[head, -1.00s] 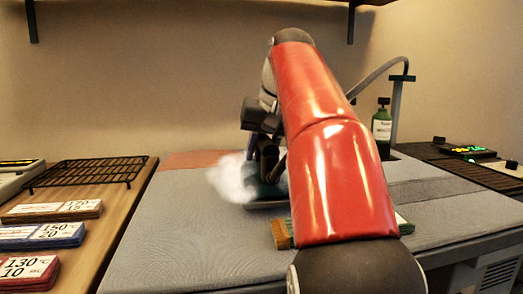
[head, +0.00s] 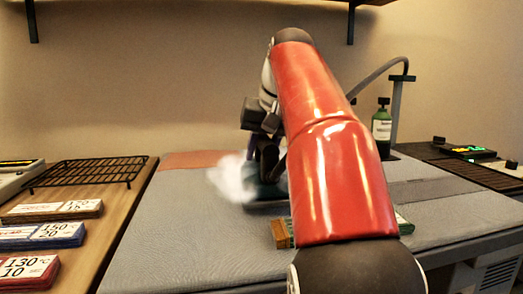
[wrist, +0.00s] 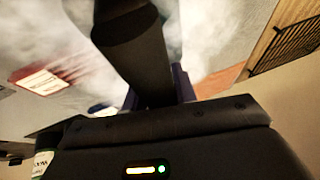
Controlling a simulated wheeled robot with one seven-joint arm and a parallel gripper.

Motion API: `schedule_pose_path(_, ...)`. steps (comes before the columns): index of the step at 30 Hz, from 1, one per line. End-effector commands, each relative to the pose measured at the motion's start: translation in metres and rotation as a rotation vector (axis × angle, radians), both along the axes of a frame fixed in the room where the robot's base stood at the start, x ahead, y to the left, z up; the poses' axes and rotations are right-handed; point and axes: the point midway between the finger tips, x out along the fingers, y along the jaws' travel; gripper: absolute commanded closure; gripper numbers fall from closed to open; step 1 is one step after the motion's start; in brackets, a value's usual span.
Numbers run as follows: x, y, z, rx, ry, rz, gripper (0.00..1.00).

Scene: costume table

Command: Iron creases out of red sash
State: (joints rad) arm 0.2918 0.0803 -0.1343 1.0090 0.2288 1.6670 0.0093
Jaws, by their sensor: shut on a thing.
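My gripper (head: 264,160) is shut on the dark handle of an iron (head: 265,190), partly hidden behind my red arm. The handle (wrist: 140,50) fills the middle of the wrist view, between my fingers. The iron rests low over the grey ironing board (head: 190,230). White steam (head: 230,180) billows at its left side. A flat reddish-orange cloth (head: 195,159), which looks like the red sash, lies at the board's far left edge; it also shows in the wrist view (wrist: 218,80). Steam, iron and arm hide where it extends and whether creases remain.
Temperature cards (head: 52,209) and a black wire rack (head: 90,172) lie on the wooden table at left. A wood-edged block (head: 283,232) sits partly behind my arm. A green bottle (head: 381,130) and a hose stand (head: 397,105) are behind right. The board's front left is clear.

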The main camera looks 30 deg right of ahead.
Motion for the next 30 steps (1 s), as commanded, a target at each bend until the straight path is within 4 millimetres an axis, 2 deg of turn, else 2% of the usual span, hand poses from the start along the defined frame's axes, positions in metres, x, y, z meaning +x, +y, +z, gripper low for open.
schedule_pose_path(13, 0.000, 0.000, -0.001, 0.002, 0.007, -0.001, 1.00)
schedule_pose_path(30, 0.001, 0.000, 0.036, -0.001, -0.002, 0.000, 1.00)
